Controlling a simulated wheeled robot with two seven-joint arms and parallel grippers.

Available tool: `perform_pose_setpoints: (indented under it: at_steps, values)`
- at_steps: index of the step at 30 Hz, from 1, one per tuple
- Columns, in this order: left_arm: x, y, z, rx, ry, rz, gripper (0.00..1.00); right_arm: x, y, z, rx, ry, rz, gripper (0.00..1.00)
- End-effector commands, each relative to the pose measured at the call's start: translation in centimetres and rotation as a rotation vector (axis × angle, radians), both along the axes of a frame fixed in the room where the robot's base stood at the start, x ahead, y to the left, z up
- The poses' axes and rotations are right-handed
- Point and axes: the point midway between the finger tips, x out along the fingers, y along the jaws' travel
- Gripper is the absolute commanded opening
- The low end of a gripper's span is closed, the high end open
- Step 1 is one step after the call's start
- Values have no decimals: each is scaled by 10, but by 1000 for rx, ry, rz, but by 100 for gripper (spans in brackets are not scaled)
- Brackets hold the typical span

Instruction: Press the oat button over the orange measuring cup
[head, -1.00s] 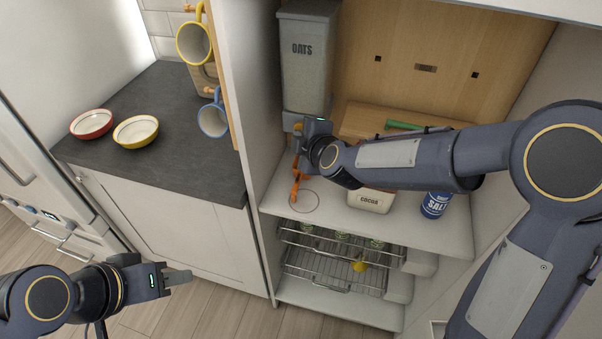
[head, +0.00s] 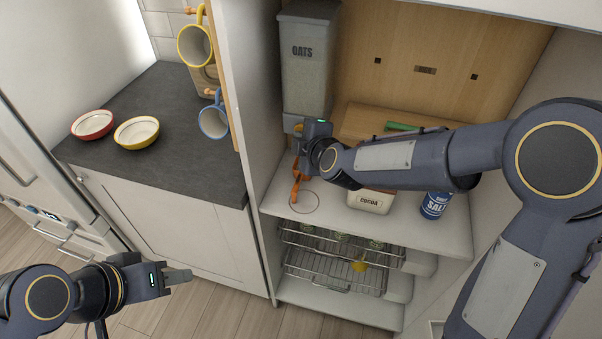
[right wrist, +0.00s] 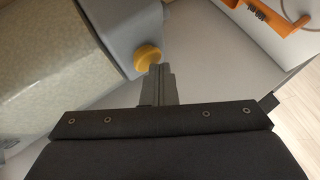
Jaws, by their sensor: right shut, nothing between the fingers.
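The oat dispenser (head: 307,75), a grey box marked OATS, hangs on the left wall of the cupboard. Its yellow button (right wrist: 149,57) shows in the right wrist view; in the head view it is mostly hidden by my right gripper. My right gripper (right wrist: 161,70) is shut and empty, its tips right beside the button; I cannot tell whether they touch it. The orange measuring cup (head: 295,190) is on the shelf below, its handle visible and its bowl hidden. The handle also shows in the right wrist view (right wrist: 268,18). My left gripper (head: 178,277) is far off at lower left; its opening is unclear.
A cocoa box (head: 370,201) and a blue salt tin (head: 435,204) stand on the shelf right of the cup. A thin ring is marked on the shelf beside the handle. Mugs hang on the panel at left; two bowls sit on the slate worktop (head: 175,120).

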Motion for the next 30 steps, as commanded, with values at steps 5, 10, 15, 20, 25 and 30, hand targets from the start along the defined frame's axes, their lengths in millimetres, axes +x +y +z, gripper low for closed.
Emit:
perform_pose_setpoints:
  at_steps: [5,10,15,20,25,30]
  values:
    - [0,0,0,0,0,0,36,1,-1,0,0,-1,-3,0]
    - [0,0,5,0,0,0,36,-9,3,2,-1,0,2,0]
    - [0,0,12,0,0,0,36,-26,9,2,0,-1,2,0]
    - [0,0,19,0,0,0,36,-42,14,2,-1,1,3,0]
    - [0,0,23,0,0,0,36,-54,18,1,-1,0,2,0]
    - [0,0,23,0,0,0,36,-57,19,0,0,0,0,0]
